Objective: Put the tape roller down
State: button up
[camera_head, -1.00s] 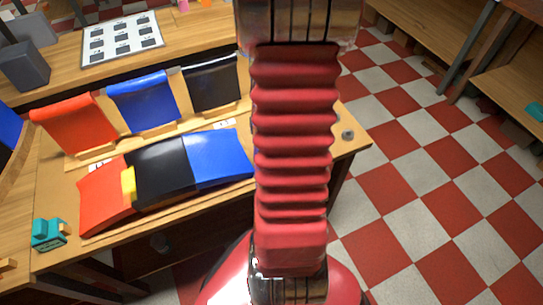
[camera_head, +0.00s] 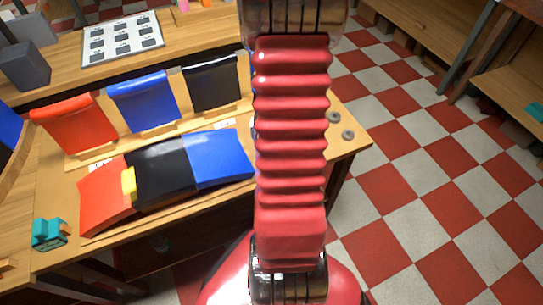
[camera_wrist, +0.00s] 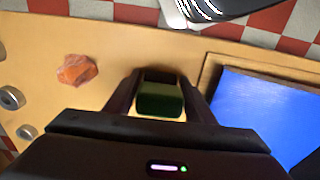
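My gripper (camera_wrist: 158,100) shows in the wrist view, with its dark fingers on both sides of a dark green block-like piece, which I take to be the tape roller (camera_wrist: 160,103). The fingers appear shut on it. It is over the tan bench top (camera_wrist: 110,38), and I cannot tell whether it touches the wood. In the head view my red arm hides the gripper and the roller.
In the wrist view an orange-brown lump (camera_wrist: 76,70) and grey rings (camera_wrist: 12,97) lie left of the gripper. A blue panel (camera_wrist: 262,112) is at right. In the head view, red, black and blue panels (camera_head: 165,170) and a teal tool (camera_head: 48,233) occupy the bench.

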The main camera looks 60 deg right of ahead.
jog(key=shift+o, duration=1.4)
jog(key=shift+r, duration=0.15)
jog(key=shift+s+r, duration=0.1)
jog(key=shift+r, duration=5.9)
jog(key=shift+a+r, duration=0.1)
jog(key=shift+a, duration=0.05)
jog(key=w+a+r+n+t, duration=0.1)
jog(key=w+a+r, duration=0.15)
jog(key=a, duration=0.25)
jog(key=w+a+r+n+h, duration=0.1)
jog(key=w+a+r, duration=0.1)
jog(key=a+r, duration=0.25)
jog(key=w+a+r+n+t, duration=0.1)
jog(key=w+a+r, duration=0.15)
jog(key=a, duration=0.25)
jog(key=s+a+r+n+t, duration=0.1)
jog(key=a+r, duration=0.1)
jog(key=a, duration=0.3)
jog(key=s+a+r+n+t, duration=0.1)
jog(key=a+r, duration=0.2)
jog(key=a, duration=0.3)
jog(key=s+a+r+n+t+y, duration=0.1)
jog(key=s+a+r, duration=0.1)
jog(key=a, duration=0.4)
jog(key=shift+r, duration=0.4)
